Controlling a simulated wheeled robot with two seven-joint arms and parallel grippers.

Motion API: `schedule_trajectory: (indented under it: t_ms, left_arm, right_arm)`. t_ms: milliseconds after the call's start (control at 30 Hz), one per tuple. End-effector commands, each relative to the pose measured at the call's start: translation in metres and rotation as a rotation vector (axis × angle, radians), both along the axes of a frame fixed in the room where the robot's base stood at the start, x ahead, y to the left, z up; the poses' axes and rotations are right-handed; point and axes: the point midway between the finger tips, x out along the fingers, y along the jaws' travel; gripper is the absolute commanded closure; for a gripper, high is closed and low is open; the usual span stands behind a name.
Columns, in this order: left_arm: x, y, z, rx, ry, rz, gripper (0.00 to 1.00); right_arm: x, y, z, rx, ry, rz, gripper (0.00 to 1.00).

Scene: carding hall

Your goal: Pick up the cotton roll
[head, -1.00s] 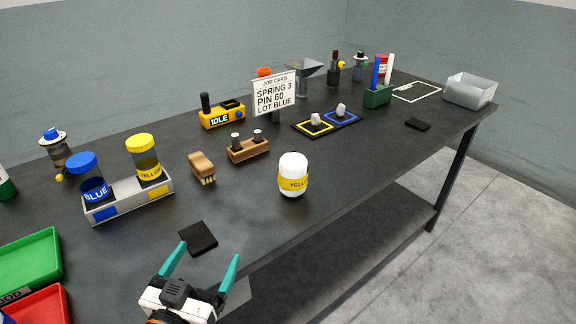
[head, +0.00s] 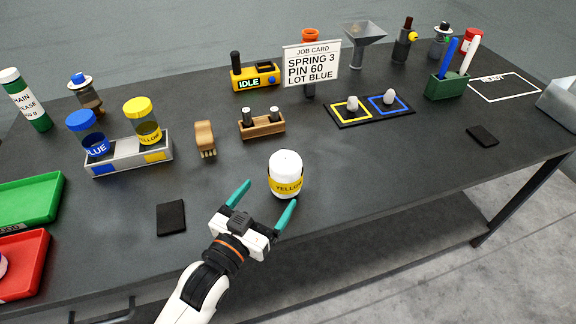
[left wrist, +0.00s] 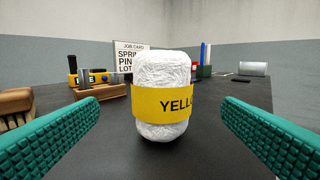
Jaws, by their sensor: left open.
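The cotton roll (head: 285,164) is white with a yellow band lettered "YELLOW" and stands upright near the table's front edge. In the left wrist view the cotton roll (left wrist: 161,70) is centred ahead, between the two teal fingers. My left gripper (head: 262,203) is open and empty, its fingers pointing at the roll from the near side. The left finger is apart from the roll; the right fingertip comes close to its lower side in the head view. The left wrist view shows the open left gripper (left wrist: 160,125) with space on both sides of the roll. My right gripper is not in view.
Behind the roll are a wooden block with pins (head: 262,127), a brush (head: 204,138) and the job card (head: 311,64). A rack (head: 103,163) with blue and yellow jars stands left. A black pad (head: 171,218) lies left of my gripper. The table around the roll is clear.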

Motion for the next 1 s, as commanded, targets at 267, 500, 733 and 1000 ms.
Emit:
schedule_trajectory:
  t_ms: [267,500,733,1000]
  left_arm:
    - [0.04,-0.021,0.002,0.0,-0.001,0.001,0.12]
    - [0.057,-0.032,0.005,-0.002,-0.001,0.001,0.12]
    - [0.085,-0.048,0.007,-0.002,0.0,0.001,0.12]
    - [0.09,-0.051,0.006,-0.001,0.0,0.0,0.12]
  right_arm:
    - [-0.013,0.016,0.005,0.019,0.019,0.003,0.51]
    - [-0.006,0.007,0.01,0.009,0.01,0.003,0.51]
    - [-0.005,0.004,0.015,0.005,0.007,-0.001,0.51]
    - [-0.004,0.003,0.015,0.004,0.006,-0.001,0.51]
